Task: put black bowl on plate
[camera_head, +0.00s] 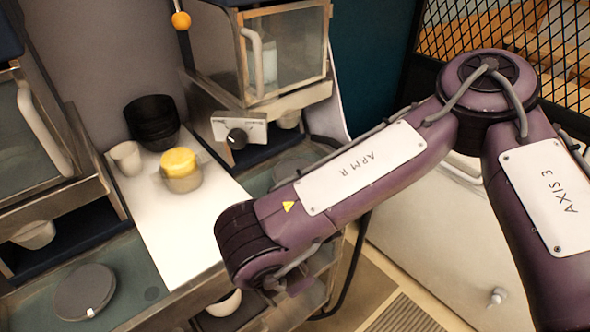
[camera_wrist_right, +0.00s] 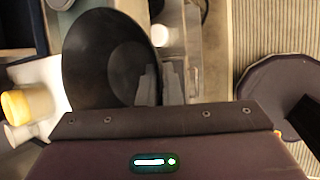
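A large black bowl (camera_wrist_right: 98,60) fills much of the right wrist view, close to the camera. My right gripper (camera_wrist_right: 160,85) has its grey fingers at the bowl's right rim, one inside and one outside, and it appears shut on that rim. In the head view my right arm hides this gripper and the held bowl. A stack of black bowls (camera_head: 152,122) stands at the back of the white counter. I cannot clearly identify a plate. A dark round flat disc with a white tag (camera_head: 85,292) lies at the lower left. My left gripper is not in view.
On the white counter (camera_head: 170,235) stand a white cup (camera_head: 126,158) and a yellow-topped container (camera_head: 182,172); its front part is clear. A glass-fronted cabinet (camera_head: 285,50) with a dark knob stands behind. A white bowl (camera_head: 225,303) is on a lower shelf.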

